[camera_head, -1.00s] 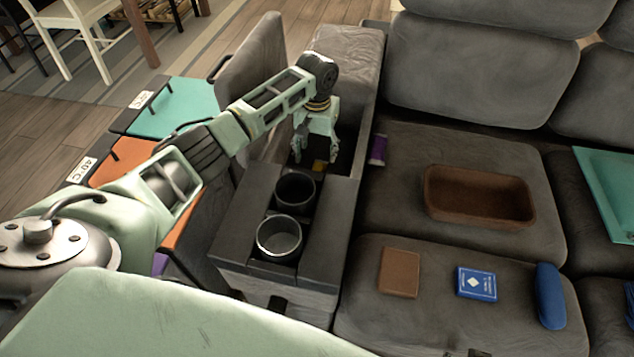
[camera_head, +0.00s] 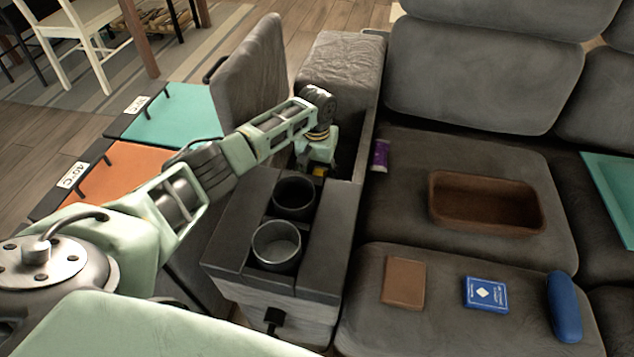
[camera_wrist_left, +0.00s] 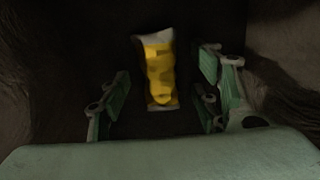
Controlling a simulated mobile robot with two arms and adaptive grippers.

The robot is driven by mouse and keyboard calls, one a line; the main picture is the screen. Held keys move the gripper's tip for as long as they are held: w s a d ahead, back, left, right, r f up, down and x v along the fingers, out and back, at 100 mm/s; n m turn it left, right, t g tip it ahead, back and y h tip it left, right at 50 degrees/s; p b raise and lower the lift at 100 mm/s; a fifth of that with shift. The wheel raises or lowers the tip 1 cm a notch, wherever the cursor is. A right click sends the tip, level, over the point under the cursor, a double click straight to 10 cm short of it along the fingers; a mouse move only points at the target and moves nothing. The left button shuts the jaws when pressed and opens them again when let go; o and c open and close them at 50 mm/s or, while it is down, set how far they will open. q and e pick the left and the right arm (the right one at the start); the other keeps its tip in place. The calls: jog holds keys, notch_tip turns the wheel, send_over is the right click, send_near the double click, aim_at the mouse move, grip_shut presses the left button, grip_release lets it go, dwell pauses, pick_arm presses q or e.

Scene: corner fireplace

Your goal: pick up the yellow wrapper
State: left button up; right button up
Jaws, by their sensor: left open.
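The yellow wrapper (camera_wrist_left: 160,72) lies in the dark storage compartment of the sofa armrest console, with pale ends. In the left wrist view it sits upright in the picture between and beyond my left gripper's fingers. My left gripper (camera_wrist_left: 157,108) is open, with fingers apart on both sides and nothing held. In the head view my left gripper (camera_head: 314,160) reaches down into the compartment, its fingertips mostly hidden by the console's near wall. A small yellow patch of the wrapper (camera_head: 319,171) shows just below it. My right gripper is not in view.
The compartment's walls close in around my left gripper, with its raised lid (camera_head: 247,70) to the left. Two cup holders (camera_head: 276,247) are in front. A purple can-like item (camera_head: 380,155), brown tray (camera_head: 487,228), brown book (camera_head: 403,283), blue box (camera_head: 486,295) and blue case (camera_head: 564,308) lie on the sofa.

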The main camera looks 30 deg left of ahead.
pick_arm(q)
jog(key=shift+c, duration=0.6)
jog(key=c, duration=0.7)
jog(key=shift+o, duration=0.2)
jog(key=shift+r, duration=0.15)
